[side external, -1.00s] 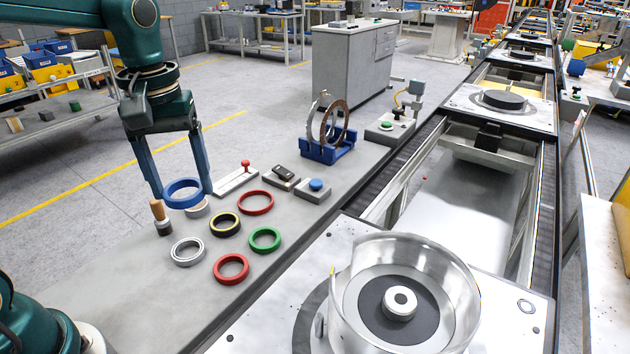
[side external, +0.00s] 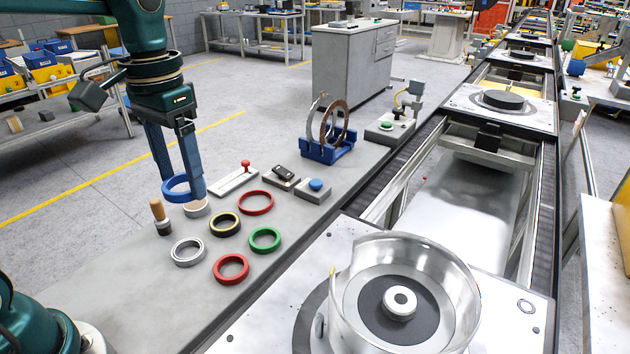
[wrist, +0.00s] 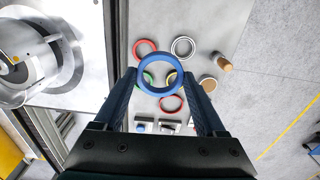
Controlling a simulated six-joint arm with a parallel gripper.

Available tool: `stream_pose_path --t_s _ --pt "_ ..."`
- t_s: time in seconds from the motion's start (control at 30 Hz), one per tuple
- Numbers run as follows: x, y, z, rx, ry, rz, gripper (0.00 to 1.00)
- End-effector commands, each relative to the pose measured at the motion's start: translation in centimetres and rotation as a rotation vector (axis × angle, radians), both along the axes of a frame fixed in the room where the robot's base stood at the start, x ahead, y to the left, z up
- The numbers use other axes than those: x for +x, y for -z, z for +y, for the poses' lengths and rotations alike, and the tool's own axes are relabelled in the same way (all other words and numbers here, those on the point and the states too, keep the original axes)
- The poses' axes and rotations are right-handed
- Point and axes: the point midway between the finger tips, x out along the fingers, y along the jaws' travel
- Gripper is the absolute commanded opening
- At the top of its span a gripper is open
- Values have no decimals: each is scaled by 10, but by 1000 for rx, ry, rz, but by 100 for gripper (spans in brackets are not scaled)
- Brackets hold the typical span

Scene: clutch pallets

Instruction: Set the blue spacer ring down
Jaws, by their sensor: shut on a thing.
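The blue spacer ring (side external: 173,189) is held between the fingers of my gripper (side external: 182,192), in the air near the far left edge of the grey bench (side external: 205,290). In the side view one finger covers part of the ring. In the wrist view the whole blue ring (wrist: 161,75) shows between the two fingertips of my gripper (wrist: 162,78), with a green, a yellow-black and a red ring partly behind it. In the side view the ring appears above and behind a pale round piece (side external: 197,208); I cannot tell its exact height.
Several rings lie flat on the bench: silver (side external: 188,252), black-yellow (side external: 225,225), green (side external: 265,240), and red ones (side external: 231,269). A wooden-handled tool (side external: 160,217) stands at the left. A blue stand (side external: 327,150) holds upright rings. The bench front is clear.

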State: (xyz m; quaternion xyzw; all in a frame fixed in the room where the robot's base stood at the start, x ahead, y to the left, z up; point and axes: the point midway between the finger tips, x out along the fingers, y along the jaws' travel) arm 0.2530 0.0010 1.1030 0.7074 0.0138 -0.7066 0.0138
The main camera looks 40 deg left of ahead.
Motion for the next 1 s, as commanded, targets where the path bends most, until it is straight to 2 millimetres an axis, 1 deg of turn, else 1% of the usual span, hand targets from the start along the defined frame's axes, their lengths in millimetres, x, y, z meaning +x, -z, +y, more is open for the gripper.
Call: stream_pose_path --t_s 0.07,0.17,0.27,0.33,0.4,0.53,0.6,0.77,1.0 --pt "4 4 1 0 -58 4 12" --pt "9 15 10 0 -195 6 12" --pt "10 33 33 -1 -414 8 12" --pt "7 46 51 -1 -567 8 12" --pt "1 58 69 -1 -709 8 12" --pt "-14 77 97 -1 -916 7 12" --pt "-22 83 106 -1 -979 4 12" --pt "-32 89 117 -1 -1035 2 12" --pt "-34 123 119 -1 -1043 8 12"
